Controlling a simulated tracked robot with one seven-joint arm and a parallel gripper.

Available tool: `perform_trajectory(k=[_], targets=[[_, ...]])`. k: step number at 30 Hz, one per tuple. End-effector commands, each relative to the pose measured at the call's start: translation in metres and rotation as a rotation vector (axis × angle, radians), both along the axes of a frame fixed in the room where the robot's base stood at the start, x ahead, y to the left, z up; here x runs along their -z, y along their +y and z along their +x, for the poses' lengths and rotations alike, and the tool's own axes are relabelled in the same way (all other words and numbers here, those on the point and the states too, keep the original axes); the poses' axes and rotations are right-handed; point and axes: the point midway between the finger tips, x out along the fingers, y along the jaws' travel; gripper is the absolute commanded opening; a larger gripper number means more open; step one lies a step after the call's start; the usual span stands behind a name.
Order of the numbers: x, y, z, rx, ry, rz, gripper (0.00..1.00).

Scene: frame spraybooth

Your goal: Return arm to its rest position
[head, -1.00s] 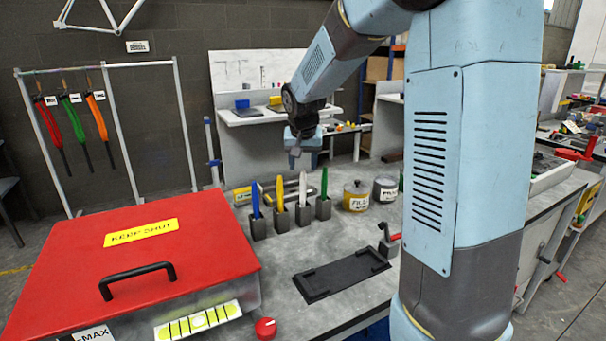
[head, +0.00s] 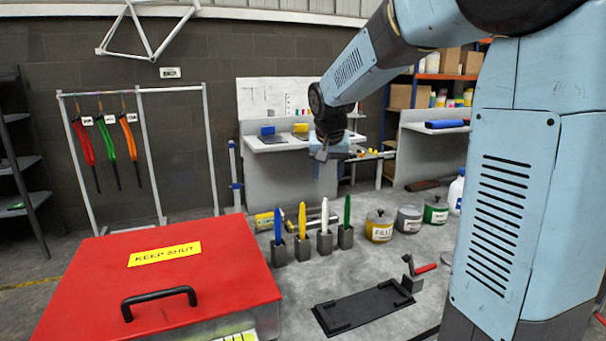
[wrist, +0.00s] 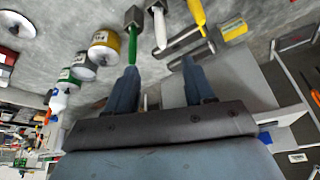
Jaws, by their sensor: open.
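My arm (head: 355,68) reaches from the right side of the head view out over the grey bench, bent downward at its end. My gripper (head: 322,160) hangs above and behind the row of upright tools and looks small there. In the wrist view my gripper (wrist: 160,68) shows two blue fingers spread apart, with nothing held between them. The green handle (wrist: 132,45) shows just beyond the left finger's tip, and I cannot tell the distance.
A red lidded box (head: 180,285) stands at left. Blue, yellow, white and green handles stand in grey holders (head: 302,249). Tins (head: 379,227) and a black tray (head: 363,307) are on the bench. A hanging rack (head: 147,150) stands behind.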

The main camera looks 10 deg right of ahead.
Motion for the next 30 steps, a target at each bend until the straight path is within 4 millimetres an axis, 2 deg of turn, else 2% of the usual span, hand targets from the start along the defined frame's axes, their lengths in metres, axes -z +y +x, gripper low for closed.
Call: perform_trajectory(k=[5,15,24,30], targets=[[-0.015,-0.005,-0.037,-0.027,-0.015,0.000,0.53],[-0.032,-0.014,-0.140,-0.115,-0.043,-0.004,0.53],[-0.025,-0.018,-0.225,-0.195,-0.072,-0.010,0.53],[-0.012,-0.017,-0.272,-0.245,-0.089,-0.016,0.53]])
